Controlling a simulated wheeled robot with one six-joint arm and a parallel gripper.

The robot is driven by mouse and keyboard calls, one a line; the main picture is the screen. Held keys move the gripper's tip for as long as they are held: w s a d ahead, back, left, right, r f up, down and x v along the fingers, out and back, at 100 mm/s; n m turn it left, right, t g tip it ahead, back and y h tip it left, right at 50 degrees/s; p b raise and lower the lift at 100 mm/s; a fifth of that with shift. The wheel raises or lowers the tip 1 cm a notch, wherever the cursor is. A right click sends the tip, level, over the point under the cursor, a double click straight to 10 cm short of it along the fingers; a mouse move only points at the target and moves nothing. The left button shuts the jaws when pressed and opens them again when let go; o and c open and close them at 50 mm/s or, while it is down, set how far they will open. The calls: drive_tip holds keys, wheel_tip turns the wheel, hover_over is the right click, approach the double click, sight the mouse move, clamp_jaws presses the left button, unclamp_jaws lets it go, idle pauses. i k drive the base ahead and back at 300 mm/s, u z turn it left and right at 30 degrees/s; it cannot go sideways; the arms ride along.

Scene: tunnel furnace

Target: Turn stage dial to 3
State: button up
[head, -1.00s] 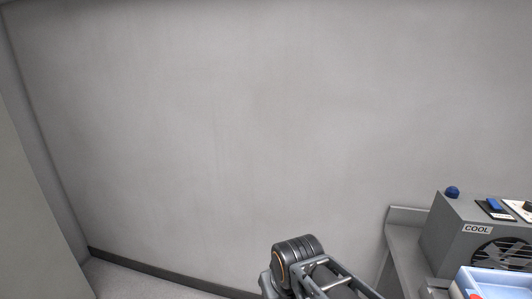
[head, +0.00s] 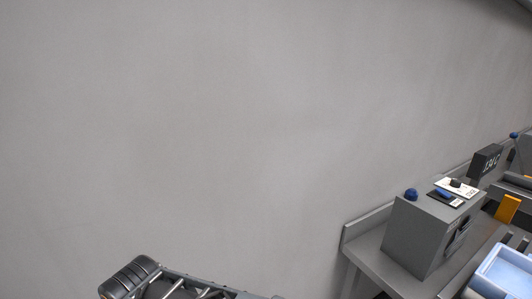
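A grey box (head: 422,238) stands on the bench at the lower right. On its top are a blue dome button (head: 410,194), a dark plate with a blue part (head: 441,197), and a white plate (head: 467,188) with a small dark knob (head: 456,183). The knob may be the stage dial; its marks are too small to read. Part of my arm shows at the bottom left, well to the left of the box. My gripper is out of view.
The grey bench (head: 366,258) runs along the wall to the right. A dark display (head: 485,161) and a yellow-orange block (head: 507,208) are farther back. Plain wall fills the left.

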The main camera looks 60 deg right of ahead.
sight(456, 183)
drive_tip(key=z, duration=3.65)
